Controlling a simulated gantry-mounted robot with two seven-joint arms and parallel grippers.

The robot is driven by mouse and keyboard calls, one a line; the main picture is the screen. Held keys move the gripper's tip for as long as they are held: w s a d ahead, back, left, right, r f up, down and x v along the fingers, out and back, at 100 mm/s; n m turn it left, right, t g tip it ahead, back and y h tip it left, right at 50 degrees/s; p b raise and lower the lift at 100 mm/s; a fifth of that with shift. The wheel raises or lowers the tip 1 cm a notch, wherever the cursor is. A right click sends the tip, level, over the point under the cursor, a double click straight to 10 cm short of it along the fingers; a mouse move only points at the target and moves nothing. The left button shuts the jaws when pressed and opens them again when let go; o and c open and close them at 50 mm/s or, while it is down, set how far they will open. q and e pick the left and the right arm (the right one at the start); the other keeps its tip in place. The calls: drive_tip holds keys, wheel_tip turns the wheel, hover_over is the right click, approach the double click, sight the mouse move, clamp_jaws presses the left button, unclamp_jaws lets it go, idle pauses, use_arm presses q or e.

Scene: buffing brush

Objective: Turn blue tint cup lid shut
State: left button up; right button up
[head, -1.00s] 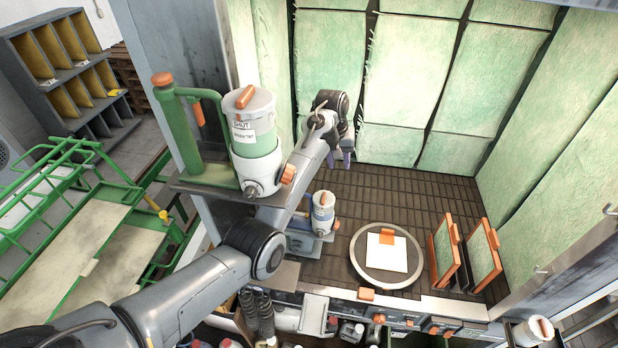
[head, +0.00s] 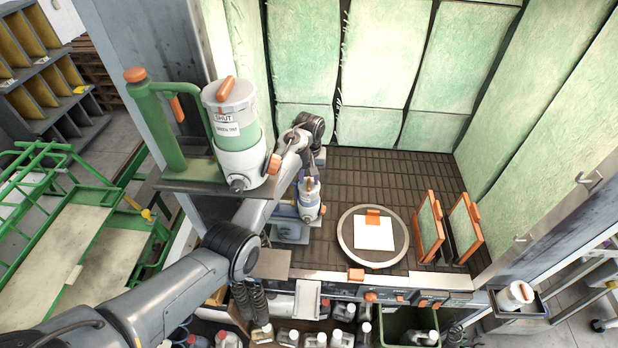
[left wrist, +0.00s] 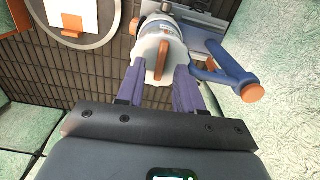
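The blue tint cup (head: 309,207) stands upright on a small blue-grey stand left of the turntable. The left wrist view shows its pale round lid (left wrist: 149,48) with an orange grip bar (left wrist: 160,60) across the top. My left gripper (head: 309,180) is over the cup, partly hidden by my own wrist in the head view. Its two purple fingers (left wrist: 160,76) are spread to either side of the grip bar, with a gap to the bar on each side. I cannot tell whether the fingertips touch the lid's rim. My right gripper is in neither view.
A larger green tint cup (head: 235,135) marked SHUT stands on a shelf close beside my left arm. A blue handle (left wrist: 222,70) sticks out beside the lid. The turntable (head: 346,237) with a white square and two orange-edged panels (head: 430,230) are to the right.

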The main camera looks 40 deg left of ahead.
use_arm(q)
drive_tip(key=shift+f, duration=0.35)
clamp_jaws()
drive_tip(key=m, duration=0.3)
idle(0.4)
unclamp_jaws()
